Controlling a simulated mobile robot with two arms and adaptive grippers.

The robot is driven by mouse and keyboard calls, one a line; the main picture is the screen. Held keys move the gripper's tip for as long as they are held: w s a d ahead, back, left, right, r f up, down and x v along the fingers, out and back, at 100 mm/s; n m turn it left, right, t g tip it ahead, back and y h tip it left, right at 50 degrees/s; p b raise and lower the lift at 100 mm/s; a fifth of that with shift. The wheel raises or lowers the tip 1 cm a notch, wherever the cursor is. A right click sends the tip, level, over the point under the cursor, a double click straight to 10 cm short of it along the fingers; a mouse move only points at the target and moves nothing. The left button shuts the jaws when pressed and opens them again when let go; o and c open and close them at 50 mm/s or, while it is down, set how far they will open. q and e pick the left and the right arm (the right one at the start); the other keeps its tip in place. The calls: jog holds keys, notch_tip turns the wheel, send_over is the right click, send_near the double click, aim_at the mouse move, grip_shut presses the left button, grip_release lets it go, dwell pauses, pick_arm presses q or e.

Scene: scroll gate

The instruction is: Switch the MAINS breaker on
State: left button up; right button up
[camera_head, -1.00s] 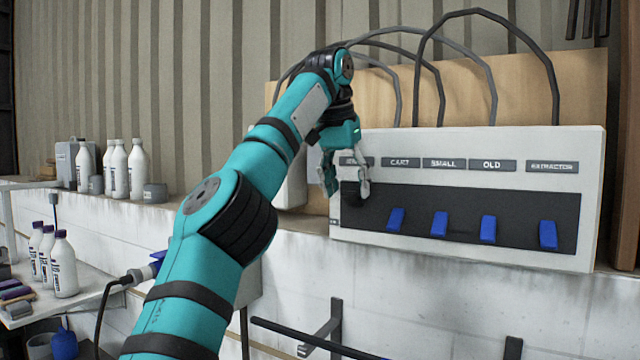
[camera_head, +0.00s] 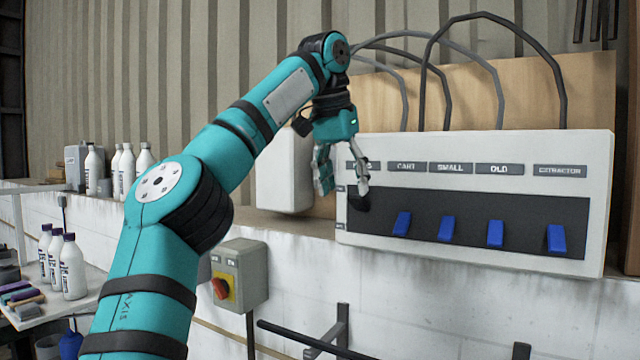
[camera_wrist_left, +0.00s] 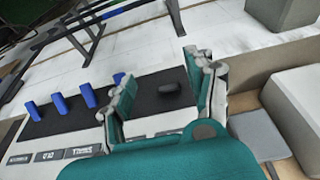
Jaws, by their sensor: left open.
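The breaker panel (camera_head: 470,255) is a white box with a dark strip and a row of levers. Its labels read CART, SMALL, OLD and EXTRACTOR; the leftmost label (camera_head: 372,166) is partly hidden by my finger. Below that label is a black lever (camera_head: 358,200), also in the left wrist view (camera_wrist_left: 170,87). The other levers are blue, such as the CART lever (camera_head: 401,224). My left gripper (camera_head: 344,185) is open in front of the panel's left end. In the wrist view its fingers (camera_wrist_left: 163,75) stand either side of the black lever; contact cannot be told.
A grey box with a red and yellow switch (camera_head: 222,289) hangs on the wall below left. A pale box (camera_head: 285,170) stands left of the panel on the ledge. Black cables (camera_head: 430,80) arch above the panel. White bottles (camera_head: 122,170) stand at the far left.

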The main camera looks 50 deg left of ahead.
pick_arm(q)
jog(key=s+d, duration=0.2)
jog(key=s, duration=0.5)
jog(key=shift+s+d, duration=0.2)
jog(key=shift+s, duration=0.2)
